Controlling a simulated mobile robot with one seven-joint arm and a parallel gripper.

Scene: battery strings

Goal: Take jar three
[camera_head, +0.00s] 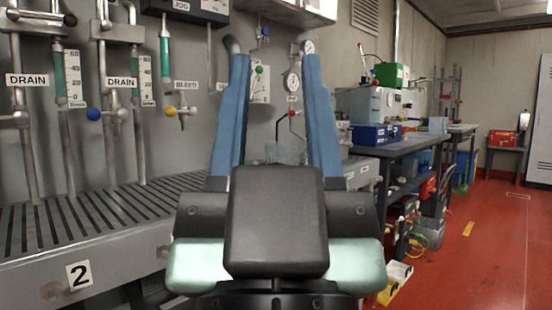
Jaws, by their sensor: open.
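My gripper (275,62) fills the middle of the view, its two long blue fingers apart and pointing away from me. A clear glass jar (286,153) shows low in the gap between the fingers. Its lower part is hidden behind my gripper's dark body. I cannot tell whether it is between the fingers or beyond them. I see no number on the jar.
Pipes with drain valves, one with a blue knob (94,114) and one with a yellow knob (171,111), hang over the bench. A red-handled valve (292,114) shows between my fingers. A dark workbench (392,150) with equipment stands right. Red floor (480,250) is open at the right.

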